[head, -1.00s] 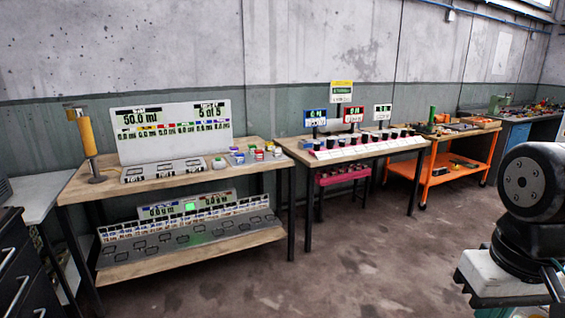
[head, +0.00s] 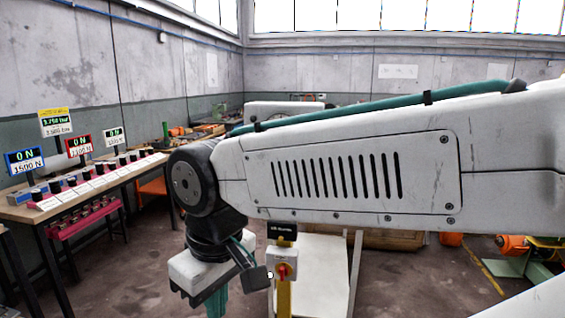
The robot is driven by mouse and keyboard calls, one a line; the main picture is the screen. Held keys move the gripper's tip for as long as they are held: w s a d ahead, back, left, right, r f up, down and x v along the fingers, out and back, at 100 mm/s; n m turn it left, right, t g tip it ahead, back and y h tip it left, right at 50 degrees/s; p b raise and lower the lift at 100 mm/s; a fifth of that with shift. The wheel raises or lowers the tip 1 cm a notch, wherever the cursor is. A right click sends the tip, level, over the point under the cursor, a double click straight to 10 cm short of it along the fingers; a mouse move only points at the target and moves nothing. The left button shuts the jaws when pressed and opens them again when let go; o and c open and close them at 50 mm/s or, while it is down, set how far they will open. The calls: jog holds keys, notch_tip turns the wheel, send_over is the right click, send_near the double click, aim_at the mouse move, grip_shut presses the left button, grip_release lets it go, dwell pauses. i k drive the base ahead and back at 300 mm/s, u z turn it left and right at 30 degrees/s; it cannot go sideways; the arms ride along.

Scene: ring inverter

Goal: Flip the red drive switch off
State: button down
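A small red switch (head: 282,271) sits on a pale box on a yellow post (head: 284,298), low in the middle of the head view. A black label plate with small lettering (head: 282,231) is just above it. My gripper (head: 216,303) hangs down to the left of the switch, apart from it in the picture. A dark bracket on my wrist reaches close to the switch box in the picture. The fingertips are cut off by the lower edge, so their opening does not show. The switch's exact setting is too small to read.
A wooden bench (head: 95,182) with red, blue and white displays stands at the left. A pale panel (head: 322,272) is right of the post. An orange and green machine (head: 515,250) stands at the far right. My arm hides much of the middle.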

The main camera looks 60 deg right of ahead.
aim_at(284, 271)
jog(key=z, duration=0.65)
jog(key=k, duration=0.35)
jog(key=z, duration=0.65)
jog(key=i, duration=0.45)
jog(key=u, duration=0.05)
